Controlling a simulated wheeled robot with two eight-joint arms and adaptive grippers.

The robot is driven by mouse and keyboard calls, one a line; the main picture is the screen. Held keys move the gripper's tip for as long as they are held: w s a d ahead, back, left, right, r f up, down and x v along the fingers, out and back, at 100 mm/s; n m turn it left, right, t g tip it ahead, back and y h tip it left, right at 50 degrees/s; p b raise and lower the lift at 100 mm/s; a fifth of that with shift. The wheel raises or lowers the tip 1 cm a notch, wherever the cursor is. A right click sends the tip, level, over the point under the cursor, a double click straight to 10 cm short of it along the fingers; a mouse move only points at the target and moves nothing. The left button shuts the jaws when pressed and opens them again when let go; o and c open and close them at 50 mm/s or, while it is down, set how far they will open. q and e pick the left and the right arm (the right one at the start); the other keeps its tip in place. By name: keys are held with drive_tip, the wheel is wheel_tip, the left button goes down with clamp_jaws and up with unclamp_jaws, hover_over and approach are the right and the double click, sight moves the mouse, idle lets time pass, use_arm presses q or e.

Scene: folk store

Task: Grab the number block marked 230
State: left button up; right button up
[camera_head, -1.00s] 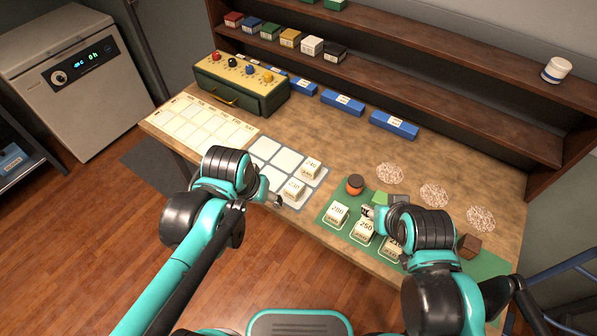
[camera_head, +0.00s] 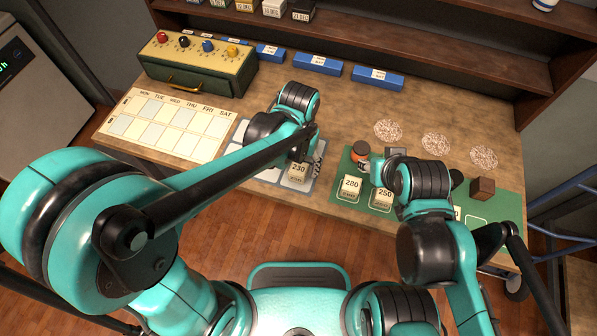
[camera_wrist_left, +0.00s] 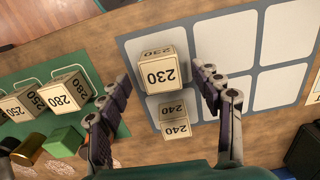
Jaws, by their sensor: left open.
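The cream block marked 230 (camera_head: 299,172) sits on the front part of the grey grid mat (camera_head: 318,172). In the left wrist view the 230 block (camera_wrist_left: 161,74) shows between the two separated fingers of my left gripper (camera_wrist_left: 160,82). The gripper is open, and I cannot tell its height above the block. In the head view my left gripper (camera_head: 314,155) is just behind the block, partly hidden by its own arm. The block marked 240 (camera_wrist_left: 175,120) is beside the 230 block. My right gripper (camera_head: 378,172) is over the green mat; its jaws are unclear.
Blocks marked 280 (camera_head: 350,188) and 250 (camera_head: 382,196) stand on the green mat (camera_head: 510,208). A weekday chart (camera_head: 165,125) and green drawer box (camera_head: 195,65) occupy the left.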

sight(299, 168)
use_arm(q)
wheel_tip(299, 168, down, 4)
drive_tip(key=shift+w+r+b, duration=0.15)
drive_tip(key=shift+r+b, duration=0.1)
drive_tip(key=shift+b, duration=0.35)
drive_tip(key=shift+r, duration=0.1)
drive_tip(key=c, duration=1.2)
drive_tip(key=shift+r, duration=0.1)
drive_tip(key=shift+c, duration=0.2)
